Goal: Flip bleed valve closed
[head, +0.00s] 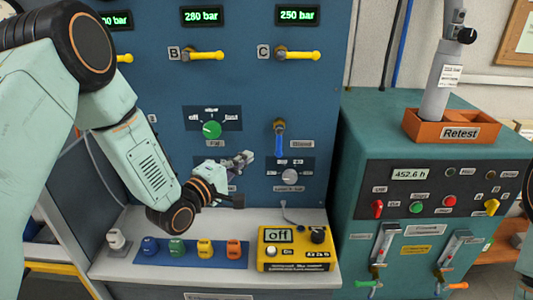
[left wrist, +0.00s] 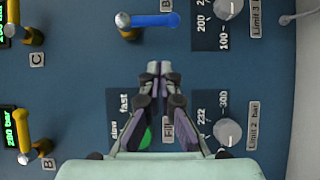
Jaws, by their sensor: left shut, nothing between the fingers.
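The bleed valve (head: 281,140) has a blue handle on the blue panel, beside a small label. Its handle hangs straight down in the head view. In the left wrist view the blue handle (left wrist: 155,20) lies across the top and points right. My left gripper (head: 246,158) is shut and empty, in front of the panel, to the left of the blue handle and a little lower. In the left wrist view its fingertips (left wrist: 159,66) are together, apart from the handle. My right gripper is not in view.
The green fill knob (head: 211,130) is left of the bleed valve, and a grey knob (head: 290,176) is below it. Yellow valve handles B (head: 207,55) and C (head: 298,55) are above. A yellow box (head: 296,250) and several coloured parts stand on the shelf below.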

